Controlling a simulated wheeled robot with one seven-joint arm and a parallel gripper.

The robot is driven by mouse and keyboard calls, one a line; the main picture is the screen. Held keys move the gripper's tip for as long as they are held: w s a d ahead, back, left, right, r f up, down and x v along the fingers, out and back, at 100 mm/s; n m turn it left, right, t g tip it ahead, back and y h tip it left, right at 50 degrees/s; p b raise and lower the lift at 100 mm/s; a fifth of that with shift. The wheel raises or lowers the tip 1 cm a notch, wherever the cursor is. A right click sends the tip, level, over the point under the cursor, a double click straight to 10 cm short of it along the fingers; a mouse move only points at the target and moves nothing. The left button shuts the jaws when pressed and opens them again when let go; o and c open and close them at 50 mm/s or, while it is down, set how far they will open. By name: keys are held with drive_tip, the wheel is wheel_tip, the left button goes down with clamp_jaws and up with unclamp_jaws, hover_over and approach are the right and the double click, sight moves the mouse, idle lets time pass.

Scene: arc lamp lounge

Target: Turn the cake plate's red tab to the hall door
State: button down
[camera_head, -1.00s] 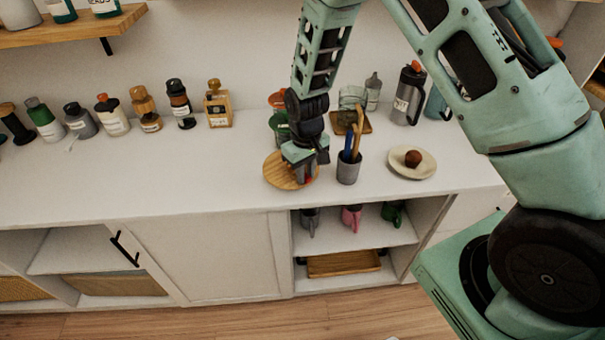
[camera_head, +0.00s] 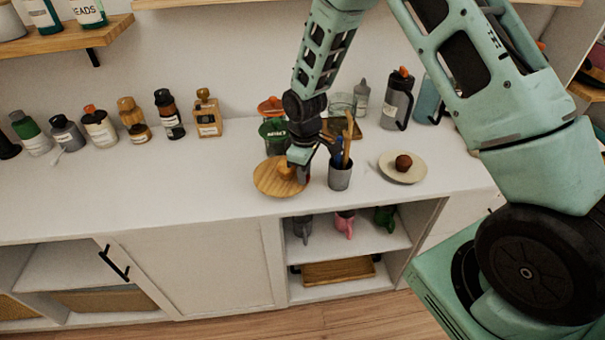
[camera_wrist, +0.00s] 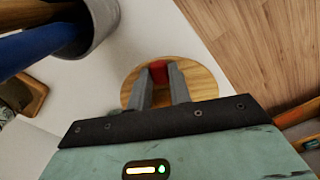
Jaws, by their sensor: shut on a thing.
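The cake plate (camera_head: 268,187) is a round wooden disc on the white counter, with a wooden knob-like piece (camera_head: 286,172) at its middle. In the wrist view the plate (camera_wrist: 205,84) lies beyond my fingers. Its red tab (camera_wrist: 158,71) shows between my two grey fingers, and my gripper (camera_wrist: 161,82) is shut on it. In the head view my gripper (camera_head: 303,178) is low at the plate's right edge and hides the tab there. I cannot make out a hall door in these views.
A grey cup (camera_head: 340,178) with utensils stands close right of my gripper. Further right is a pale plate (camera_head: 417,178) with a brown ball (camera_head: 403,162). A green jar (camera_head: 271,135) stands behind the cake plate.

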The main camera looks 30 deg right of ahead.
drive_tip(key=shift+w+d+n, duration=0.5)
drive_tip(key=shift+w+n, duration=0.1)
drive_tip(key=shift+n, duration=0.6)
drive_tip(key=shift+w+d+n+p, duration=0.2)
drive_tip(key=shift+w+n, duration=0.2)
drive_tip(key=shift+n, duration=0.4)
drive_tip(key=shift+w+d+n+p, duration=0.2)
drive_tip(key=shift+w+n, duration=0.2)
drive_tip(key=shift+n, duration=0.4)
drive_tip(key=shift+w, duration=0.1)
drive_tip(key=c, duration=1.3)
unclamp_jaws()
wheel_tip(320, 180, up, 18)
drive_tip(key=shift+f+b, duration=0.25)
drive_tip(key=shift+b, duration=0.7)
